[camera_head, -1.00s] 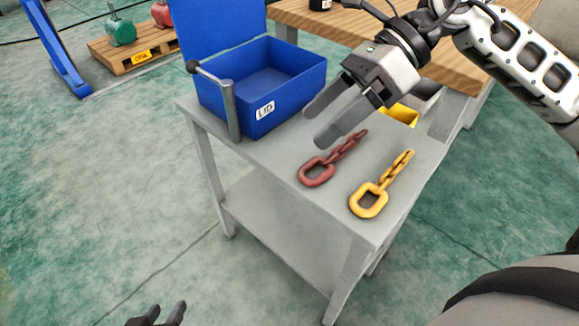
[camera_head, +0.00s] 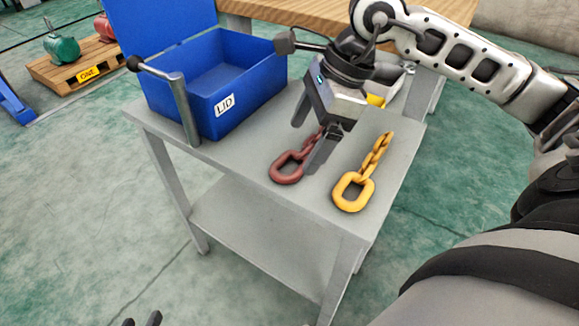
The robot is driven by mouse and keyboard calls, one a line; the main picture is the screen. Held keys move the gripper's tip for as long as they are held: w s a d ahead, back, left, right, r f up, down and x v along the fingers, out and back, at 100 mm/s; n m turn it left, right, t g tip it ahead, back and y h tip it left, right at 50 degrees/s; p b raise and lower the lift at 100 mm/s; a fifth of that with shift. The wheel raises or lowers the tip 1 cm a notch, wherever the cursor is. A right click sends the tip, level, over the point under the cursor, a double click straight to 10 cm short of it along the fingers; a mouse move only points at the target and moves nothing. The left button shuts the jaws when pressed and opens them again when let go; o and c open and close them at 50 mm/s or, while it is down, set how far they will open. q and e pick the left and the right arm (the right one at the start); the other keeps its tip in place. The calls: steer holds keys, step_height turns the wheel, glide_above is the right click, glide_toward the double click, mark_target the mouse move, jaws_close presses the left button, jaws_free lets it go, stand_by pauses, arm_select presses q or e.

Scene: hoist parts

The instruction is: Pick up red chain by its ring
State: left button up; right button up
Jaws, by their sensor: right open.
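The red chain (camera_head: 287,169) lies on the grey table. Its large ring is at the near end, and its smaller links run back to the right, partly hidden by my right gripper. My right gripper (camera_head: 307,146) is open and points down over the chain links, one finger on each side in the picture. Whether the fingers touch the chain or the table cannot be told. My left gripper (camera_head: 141,320) shows only as fingertips at the bottom edge, away from the table.
A yellow chain (camera_head: 354,189) lies just right of the red one. A blue box (camera_head: 240,104) labelled LID, with its lid raised and a metal handle post (camera_head: 186,110), stands at the table's left. A yellow item (camera_head: 376,100) is behind the gripper. The table's (camera_head: 240,175) front left is clear.

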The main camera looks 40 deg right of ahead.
mark_target(287, 170)
steer(key=b+x, duration=0.1)
steer(key=x, duration=0.3)
steer(key=shift+f, duration=0.1)
steer(key=shift+w+a+f, duration=0.1)
steer(key=shift+w+f, duration=0.05)
steer(key=shift+f, duration=0.2)
steer(key=c, duration=1.7)
arm_select(q)
steer(key=shift+d+r+t, duration=0.15)
steer(key=shift+r+t, duration=0.15)
arm_select(e)
steer(key=shift+r, duration=0.15)
